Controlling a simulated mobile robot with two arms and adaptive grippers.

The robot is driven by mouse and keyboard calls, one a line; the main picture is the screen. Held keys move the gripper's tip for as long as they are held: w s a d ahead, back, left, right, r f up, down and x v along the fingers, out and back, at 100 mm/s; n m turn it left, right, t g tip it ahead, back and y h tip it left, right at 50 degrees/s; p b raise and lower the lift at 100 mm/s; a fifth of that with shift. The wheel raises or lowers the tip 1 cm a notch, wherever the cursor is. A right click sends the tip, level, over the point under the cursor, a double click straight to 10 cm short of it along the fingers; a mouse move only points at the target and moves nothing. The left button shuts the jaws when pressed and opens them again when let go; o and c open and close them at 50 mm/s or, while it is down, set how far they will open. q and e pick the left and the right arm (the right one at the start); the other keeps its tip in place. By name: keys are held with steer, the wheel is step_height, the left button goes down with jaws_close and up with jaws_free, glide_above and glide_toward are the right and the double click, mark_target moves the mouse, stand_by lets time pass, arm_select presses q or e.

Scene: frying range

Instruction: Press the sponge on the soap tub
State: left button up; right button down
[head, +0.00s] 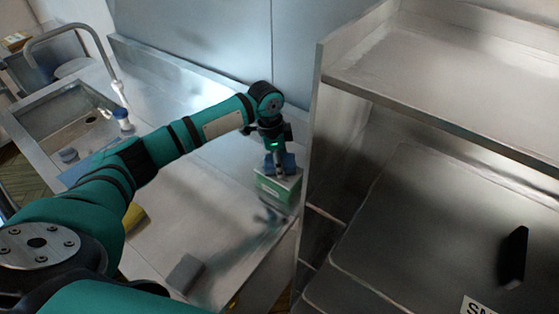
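A small green box-shaped tub (277,189) with a pale top stands on the steel counter near its right end; it looks like the soap tub. My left gripper (281,168) points down at the top of this tub, with its blue fingertips at or just above it. The fingers are small here, and I cannot tell whether they hold anything. A dark grey block (186,273) lies near the counter's front edge. A yellow thing (133,217) is partly hidden behind my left arm. I cannot tell which thing is the sponge. My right gripper is out of view.
A sink (80,115) with a tall tap is at the left. A white bottle with a blue part (123,120) and a blue cloth-like thing (75,173) are near it. A steel upright panel (314,130) and shelf (450,70) stand close right of the tub. The middle counter is clear.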

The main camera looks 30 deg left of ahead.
arm_select(q)
steer(key=shift+f, duration=0.85)
stand_by(0.5)
steer(key=shift+f, duration=0.1)
stand_by(0.4)
steer(key=shift+s+f, duration=0.1)
stand_by(2.0)
step_height(320, 180, up, 5)
steer(key=p, duration=0.6)
steer(key=shift+r, duration=0.2)
steer(key=shift+r+p, duration=0.7)
steer(key=shift+r, duration=0.25)
steer(key=shift+f, duration=0.1)
